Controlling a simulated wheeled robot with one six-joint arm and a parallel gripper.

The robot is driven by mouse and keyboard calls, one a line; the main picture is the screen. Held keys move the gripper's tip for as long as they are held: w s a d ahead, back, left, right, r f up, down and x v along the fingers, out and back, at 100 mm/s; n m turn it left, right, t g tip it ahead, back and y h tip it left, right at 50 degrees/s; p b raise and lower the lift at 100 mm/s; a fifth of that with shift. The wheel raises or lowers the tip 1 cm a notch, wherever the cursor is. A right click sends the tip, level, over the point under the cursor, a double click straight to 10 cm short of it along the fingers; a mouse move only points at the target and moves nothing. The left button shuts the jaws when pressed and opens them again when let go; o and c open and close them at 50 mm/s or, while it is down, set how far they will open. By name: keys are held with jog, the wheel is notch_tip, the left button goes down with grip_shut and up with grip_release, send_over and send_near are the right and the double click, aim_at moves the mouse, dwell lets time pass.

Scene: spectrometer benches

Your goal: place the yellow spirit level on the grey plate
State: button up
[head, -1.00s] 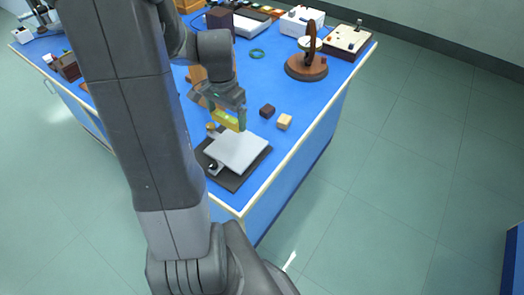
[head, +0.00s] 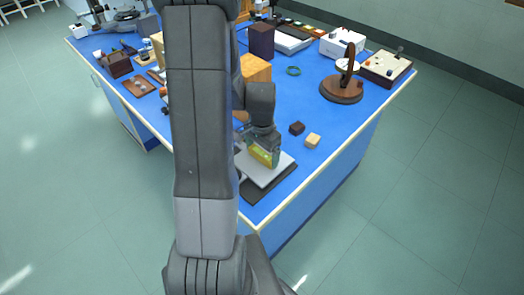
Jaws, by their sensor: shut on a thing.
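The yellow spirit level (head: 262,158) is between the fingers of my gripper (head: 264,154), which is shut on it. It is at the grey plate (head: 280,170), over the plate's far part in the picture. I cannot tell whether the level touches the plate or hangs just above it. The plate is light grey and sits on a dark base (head: 262,194) near the front corner of the blue bench. My arm hides the left part of the plate and base.
A dark block (head: 297,128) and a light wooden block (head: 313,141) lie right of the plate. A brown round stand (head: 342,90), a green ring (head: 293,71) and a white box (head: 342,43) are farther back. The blue bench top (head: 330,116) is bare near its right edge.

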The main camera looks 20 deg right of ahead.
aim_at(262, 153)
jog(key=shift+f, duration=0.2)
jog(key=o, duration=0.7)
jog(key=shift+r, duration=0.1)
jog(key=shift+o, duration=0.2)
notch_tip(262, 153, up, 12)
jog(key=shift+r, duration=0.15)
